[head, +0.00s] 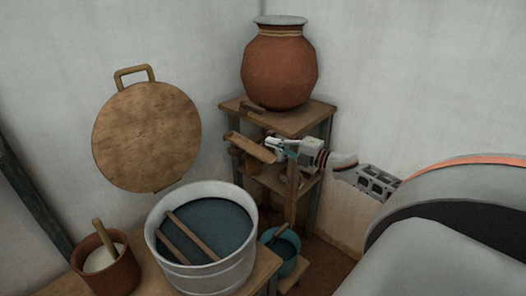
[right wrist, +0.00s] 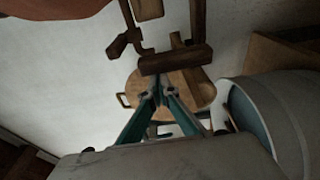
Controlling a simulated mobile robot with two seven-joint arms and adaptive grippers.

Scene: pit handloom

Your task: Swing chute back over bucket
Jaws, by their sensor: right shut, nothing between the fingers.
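The chute (head: 250,147) is a short wooden trough below the clay pot, jutting out to the left from the wooden stand in the head view. A wooden bar that looks like the chute shows just ahead of the fingers in the right wrist view (right wrist: 175,62). My right gripper (head: 272,148) is shut and empty, with its fingertips (right wrist: 160,88) close to the chute's right end; I cannot tell whether they touch it. A teal bucket (head: 287,268) with dark liquid sits low, below and to the right of the chute's outer end. My left gripper is not in view.
A clay pot (head: 278,70) stands on the wooden stand (head: 310,118). A large grey tub (head: 205,278) of dark liquid, with sticks across it, stands in front on a table. A round wooden board (head: 147,135) is on the wall. A small brown pot (head: 107,272) sits at left.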

